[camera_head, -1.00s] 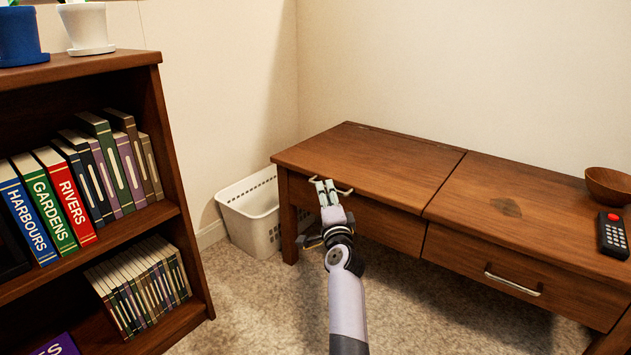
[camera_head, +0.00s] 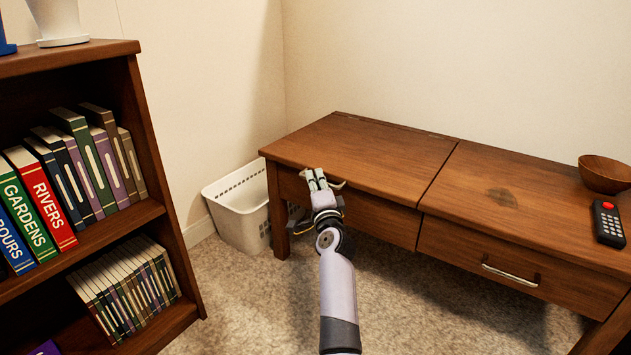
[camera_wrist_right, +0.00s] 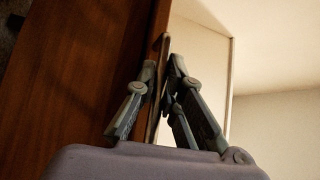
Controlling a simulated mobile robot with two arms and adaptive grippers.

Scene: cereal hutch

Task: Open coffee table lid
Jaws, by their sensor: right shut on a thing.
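The wooden coffee table (camera_head: 490,250) stands against the back wall. Its lid (camera_head: 365,155) is the left part of the top and looks flat and closed, with hinges at its back edge. A pale metal handle (camera_head: 338,186) sits at the lid's front edge. My right gripper (camera_head: 316,178) is at that handle, with its fingers closed around it. In the right wrist view the fingers (camera_wrist_right: 163,85) hold the thin bar beside the brown wood, and part of the bar is hidden between them. My left gripper is not in view.
A bookshelf (camera_head: 160,150) with several books stands at the left. A white basket (camera_head: 238,205) is on the floor beside the table. A wooden bowl (camera_head: 605,172) and a remote (camera_head: 607,222) lie on the table's right part. The lid's top is clear.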

